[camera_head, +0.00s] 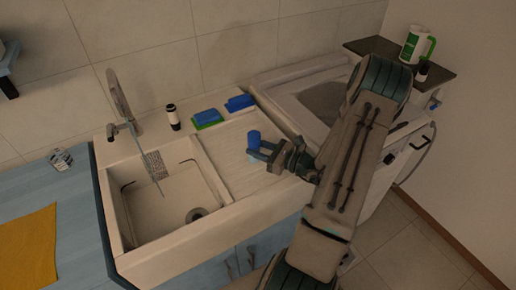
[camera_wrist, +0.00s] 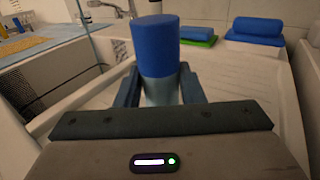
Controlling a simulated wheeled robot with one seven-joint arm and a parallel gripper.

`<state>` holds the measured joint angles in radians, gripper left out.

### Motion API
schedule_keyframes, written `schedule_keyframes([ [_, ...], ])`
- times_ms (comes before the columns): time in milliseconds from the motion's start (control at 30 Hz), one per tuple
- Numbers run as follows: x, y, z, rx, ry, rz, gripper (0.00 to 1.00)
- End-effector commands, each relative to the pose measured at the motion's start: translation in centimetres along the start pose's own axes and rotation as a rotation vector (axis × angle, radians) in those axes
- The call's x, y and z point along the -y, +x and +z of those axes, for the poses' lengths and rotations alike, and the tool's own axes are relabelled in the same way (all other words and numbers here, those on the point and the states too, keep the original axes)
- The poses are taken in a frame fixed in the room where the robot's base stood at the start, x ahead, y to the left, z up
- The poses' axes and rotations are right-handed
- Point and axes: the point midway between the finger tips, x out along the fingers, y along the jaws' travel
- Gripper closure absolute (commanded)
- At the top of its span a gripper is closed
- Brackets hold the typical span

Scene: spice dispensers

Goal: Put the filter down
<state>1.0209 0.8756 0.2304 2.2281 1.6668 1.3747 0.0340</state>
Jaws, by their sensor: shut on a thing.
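The filter looks like a blue cylinder (camera_head: 253,138) with a paler lower part, held upright over the sink's ribbed drainboard. It also shows in the wrist view (camera_wrist: 156,45), between the two fingers. My gripper (camera_head: 261,153) is shut on it around the paler lower part. The wrist view shows my gripper (camera_wrist: 160,92) from behind, with a finger on each side of the cylinder. The cylinder's base is hidden, so I cannot tell whether it touches the drainboard.
The drainboard (camera_head: 223,146) around the gripper is mostly bare. Blue and green sponges (camera_head: 207,118) and another blue sponge (camera_head: 240,102) lie along its back edge. A dark-and-white bottle (camera_head: 173,118) stands behind the sink basin (camera_head: 165,200). An orange cloth (camera_head: 28,250) lies on the left counter.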

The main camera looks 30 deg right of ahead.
Motion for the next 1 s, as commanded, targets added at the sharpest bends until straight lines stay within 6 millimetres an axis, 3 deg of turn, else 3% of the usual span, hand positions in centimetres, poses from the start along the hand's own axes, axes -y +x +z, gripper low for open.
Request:
schedule_keyframes([
  [433, 0.0, 0.0, -0.8, 0.000, -0.001, 0.000, 0.92],
  [467, 0.0, 0.0, -0.8, 0.000, -0.001, 0.000, 0.62],
  [533, 0.0, 0.0, -0.7, 0.000, -0.001, 0.000, 0.43],
  [900, 0.0, 0.0, -0.2, 0.000, -0.001, 0.000, 0.43],
  [1000, 0.1, -1.4, -0.6, 0.000, -0.001, -0.004, 0.43],
])
